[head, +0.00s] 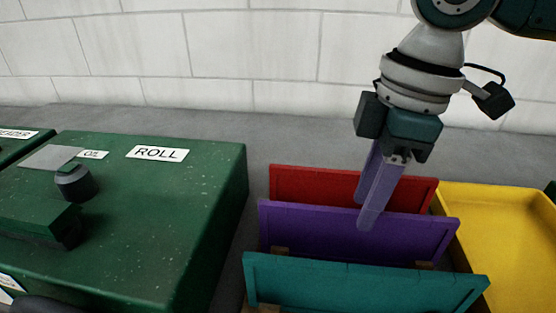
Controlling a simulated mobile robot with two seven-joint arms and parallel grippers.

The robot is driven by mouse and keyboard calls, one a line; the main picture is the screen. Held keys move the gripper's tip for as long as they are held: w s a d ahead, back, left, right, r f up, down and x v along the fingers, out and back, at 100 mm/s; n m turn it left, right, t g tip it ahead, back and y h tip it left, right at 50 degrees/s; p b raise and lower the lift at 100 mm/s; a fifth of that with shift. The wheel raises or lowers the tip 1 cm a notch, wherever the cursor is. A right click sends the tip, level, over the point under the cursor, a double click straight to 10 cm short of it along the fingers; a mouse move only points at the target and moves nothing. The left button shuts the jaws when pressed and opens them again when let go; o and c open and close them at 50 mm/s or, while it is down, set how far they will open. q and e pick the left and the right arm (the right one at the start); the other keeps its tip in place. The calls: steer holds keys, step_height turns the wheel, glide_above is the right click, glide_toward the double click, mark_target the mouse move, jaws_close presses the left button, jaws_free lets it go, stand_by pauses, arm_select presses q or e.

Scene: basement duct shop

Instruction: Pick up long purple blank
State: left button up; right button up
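The purple blank (310,232) stands on edge between a red blank (310,185) behind it and a teal blank (350,285) in front. My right gripper (362,213) points down over the top edge of the purple blank, right of its middle. Its fingers look parted. The near finger overlaps the front face of the purple blank, and the far finger's tip reaches down to its top edge, where the rest is hidden. I cannot tell whether either finger touches the blank. My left gripper is not in view.
A yellow tray (505,205) stands close on the right. A green machine with a ROLL label (157,154) and a dark knob (76,184) fills the left. A pale block wall (250,50) is behind.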

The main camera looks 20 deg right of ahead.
mark_target(352, 239)
steer(key=f, duration=0.4)
steer(key=shift+w+a+f, duration=0.1)
steer(key=shift+w+f, duration=0.1)
steer(key=shift+w, duration=0.1)
steer(key=shift+c, duration=0.3)
jaws_close()
stand_by(0.8)
